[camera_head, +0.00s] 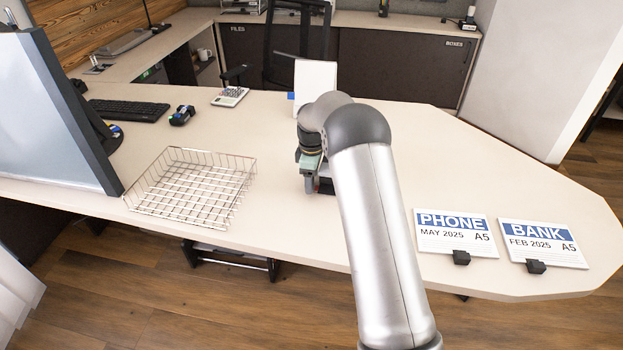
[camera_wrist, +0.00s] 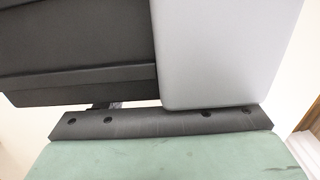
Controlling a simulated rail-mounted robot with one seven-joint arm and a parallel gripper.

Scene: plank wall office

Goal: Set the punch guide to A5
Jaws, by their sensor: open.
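My gripper (camera_head: 311,188) points down at the middle of the desk, partly behind my arm. Its jaws are open. A dark object (camera_head: 326,187), apparently the punch, shows just beside the fingers and is mostly hidden by my arm. In the wrist view a black ridged body (camera_wrist: 75,50), probably the punch, fills the upper left, next to a smooth grey block that may be a finger. I cannot make out the guide or its setting, nor whether the gripper touches it. Two sheet stacks, PHONE (camera_head: 440,236) and BANK (camera_head: 527,243), both marked A5, lie at the right.
A wire tray (camera_head: 247,167) stands left of my gripper. A monitor (camera_head: 62,110), keyboard (camera_head: 128,110) and calculator (camera_head: 230,97) are farther left. A white upright panel (camera_head: 317,78) stands behind my arm. Black clips (camera_head: 461,258) sit at the stacks' front edges.

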